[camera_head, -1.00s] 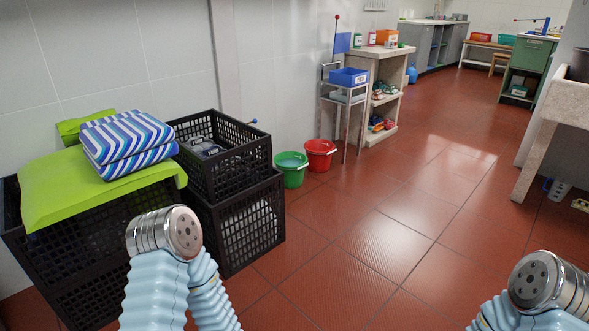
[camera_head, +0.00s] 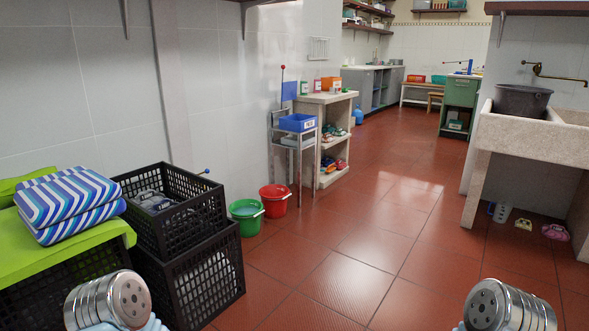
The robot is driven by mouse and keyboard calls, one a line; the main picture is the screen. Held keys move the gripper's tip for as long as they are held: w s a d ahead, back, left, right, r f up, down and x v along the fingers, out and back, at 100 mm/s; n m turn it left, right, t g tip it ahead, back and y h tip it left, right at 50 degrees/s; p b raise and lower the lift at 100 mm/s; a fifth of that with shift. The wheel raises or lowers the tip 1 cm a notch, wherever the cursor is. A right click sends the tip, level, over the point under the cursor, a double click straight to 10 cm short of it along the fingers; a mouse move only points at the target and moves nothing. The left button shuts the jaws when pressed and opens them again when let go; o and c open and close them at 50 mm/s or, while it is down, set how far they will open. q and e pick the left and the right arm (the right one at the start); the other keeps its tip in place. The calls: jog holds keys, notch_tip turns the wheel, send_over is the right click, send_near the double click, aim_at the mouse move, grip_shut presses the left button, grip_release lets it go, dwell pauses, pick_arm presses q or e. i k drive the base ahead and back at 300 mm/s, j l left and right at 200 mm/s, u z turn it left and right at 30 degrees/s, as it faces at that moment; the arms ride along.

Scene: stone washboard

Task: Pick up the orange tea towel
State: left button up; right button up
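I cannot make out an orange tea towel in this view. An orange box-like item (camera_head: 329,83) stands on top of the stone shelf unit (camera_head: 330,98) in the middle distance; it does not look like cloth. Folded blue, white and green striped cloths (camera_head: 68,200) lie on a green cloth or cushion (camera_head: 30,247) at the left. Silver, round-ended parts of both my arms show at the bottom left and bottom right. Neither gripper shows.
Stacked black crates (camera_head: 205,275) stand at the left, with a green bucket (camera_head: 246,217) and a red bucket (camera_head: 275,199) beyond. A stone sink (camera_head: 530,138) holding a dark tub (camera_head: 523,101) is at the right. The red tiled floor between is clear.

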aim_at(327, 137)
jog(key=i+l+z, duration=0.3)
jog(key=i, duration=0.55)
jog(key=i+z, duration=0.3)
jog(key=i, duration=3.25)
jog(key=i+u, duration=0.2)
jog(key=i, duration=0.5)
jog(key=i+l+u, duration=0.15)
jog(key=i, duration=0.6)
jog(key=l, duration=0.05)
